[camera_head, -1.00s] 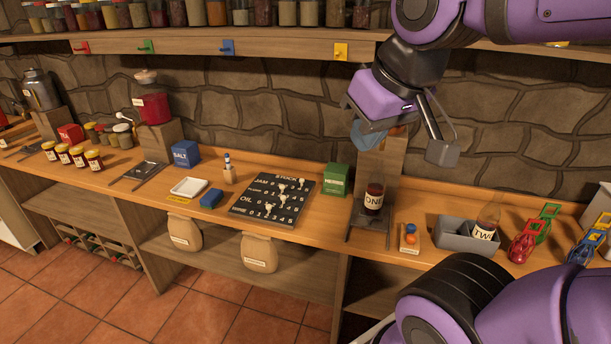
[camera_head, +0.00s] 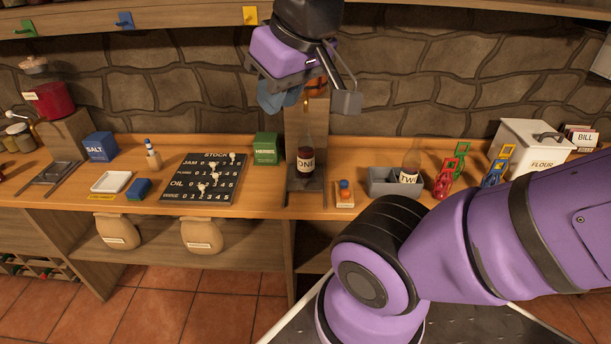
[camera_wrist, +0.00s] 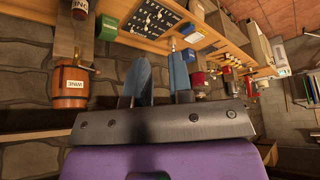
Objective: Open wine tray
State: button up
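A wooden barrel labelled WINE (camera_wrist: 70,88) shows in the wrist view; in the head view only a bit of it (camera_head: 316,88) shows behind my gripper, on a wooden stand (camera_head: 306,125). Below it, a dark bottle labelled ONE (camera_head: 305,163) stands upright on a dark flat tray with rails (camera_head: 306,186), at the stand's foot. I cannot tell how far this tray is pulled out. My gripper (camera_head: 277,95) is in the air above the counter, by the barrel, apart from the tray. In the wrist view its blue fingers (camera_wrist: 160,62) are apart with nothing between them.
A grey bin (camera_head: 382,181) with a bottle labelled TW, a small block with coloured balls (camera_head: 344,195) and colored racks (camera_head: 447,180) stand right of the tray. A stock board (camera_head: 205,180) and green box (camera_head: 267,149) are left. A shelf runs above.

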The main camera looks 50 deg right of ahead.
jog(key=o, duration=0.3)
jog(key=shift+w+d+f, duration=0.1)
jog(key=shift+w+d, duration=0.05)
jog(key=shift+w, duration=0.25)
jog(key=shift+o, duration=0.8)
jog(key=w+d+f+m+h, duration=0.1)
jog(key=w+d+f, duration=0.3)
jog(key=w, duration=0.5)
jog(key=shift+w+d+f, duration=0.2)
jog(key=shift+w+d, duration=0.2)
jog(key=shift+d, duration=0.1)
jog(key=m+g+h, duration=0.1)
jog(key=m, duration=0.3)
send_over(305, 180)
jog(key=s+a, duration=0.2)
jog(key=s, duration=0.2)
notch_tip(305, 180, down, 32)
jog(key=x, duration=1)
jog(key=shift+f, duration=0.15)
grip_shut()
